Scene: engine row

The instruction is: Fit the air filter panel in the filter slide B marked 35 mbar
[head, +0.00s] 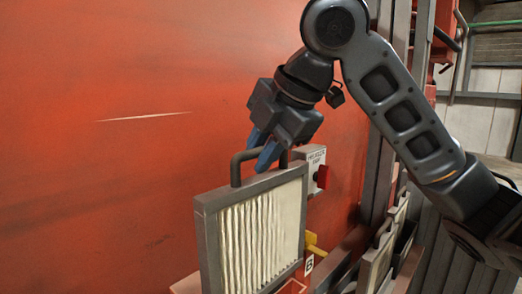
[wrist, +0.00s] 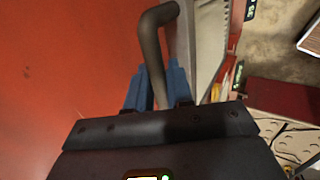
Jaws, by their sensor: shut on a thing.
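The air filter panel (head: 255,232) has a grey frame, pleated cream media and a dark loop handle (head: 236,166) on top. It stands upright in the head view, its lower edge cut off by the picture. My gripper (head: 262,152) is shut on the handle from above. In the wrist view the blue fingers of my gripper (wrist: 155,90) lie on either side of the handle (wrist: 151,55). A label marked B (head: 309,264) shows just right of the panel, by a red slide part (head: 292,287). I cannot tell whether the panel touches the slide.
A large red wall (head: 110,150) stands behind. Other framed panels (head: 376,266) stand to the right. Small dark display labels (wrist: 250,9) show in the wrist view.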

